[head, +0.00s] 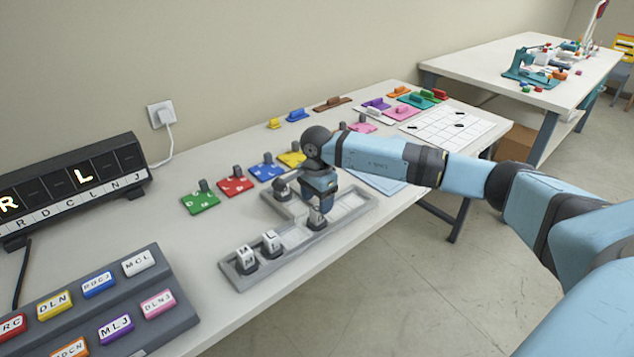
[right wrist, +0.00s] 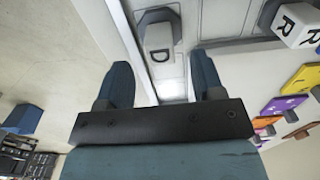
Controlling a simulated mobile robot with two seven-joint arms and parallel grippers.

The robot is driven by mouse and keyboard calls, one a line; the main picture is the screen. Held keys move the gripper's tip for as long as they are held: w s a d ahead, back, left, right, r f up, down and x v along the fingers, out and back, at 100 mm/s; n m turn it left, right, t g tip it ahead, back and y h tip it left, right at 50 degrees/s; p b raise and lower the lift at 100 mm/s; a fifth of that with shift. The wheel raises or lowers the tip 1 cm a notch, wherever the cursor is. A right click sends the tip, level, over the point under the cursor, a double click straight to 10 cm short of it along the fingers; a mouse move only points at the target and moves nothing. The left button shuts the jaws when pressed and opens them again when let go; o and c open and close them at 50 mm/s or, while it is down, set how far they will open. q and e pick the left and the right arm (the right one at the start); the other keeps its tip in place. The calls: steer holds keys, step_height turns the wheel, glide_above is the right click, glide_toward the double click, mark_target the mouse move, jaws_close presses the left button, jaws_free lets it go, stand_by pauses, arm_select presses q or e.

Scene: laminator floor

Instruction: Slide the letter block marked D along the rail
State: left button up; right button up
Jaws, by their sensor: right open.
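The letter block marked D (right wrist: 160,38) sits in the grey rail (right wrist: 215,48), with its D face toward the wrist camera. In the head view a block (head: 317,220) stands in the rail (head: 300,245) right under my right gripper (head: 319,203), its letter too small to read. In the right wrist view my right gripper (right wrist: 162,62) is open, its two fingers apart to either side of the D block in the picture. It is not closed on the block. My left gripper is not in view.
Two white letter blocks (head: 271,242) stand in the rail's near left part. A block marked R (right wrist: 297,24) is on the rail's other branch. Coloured plates with grey knobs (head: 236,185) line the table behind. A sign with lit letters (head: 75,185) and a button panel (head: 100,300) stand left.

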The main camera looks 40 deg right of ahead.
mark_target(316, 208)
steer(key=shift+f, duration=2.05)
jaws_close()
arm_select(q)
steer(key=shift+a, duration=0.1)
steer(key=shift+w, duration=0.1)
arm_select(e)
steer(key=shift+w, duration=0.15)
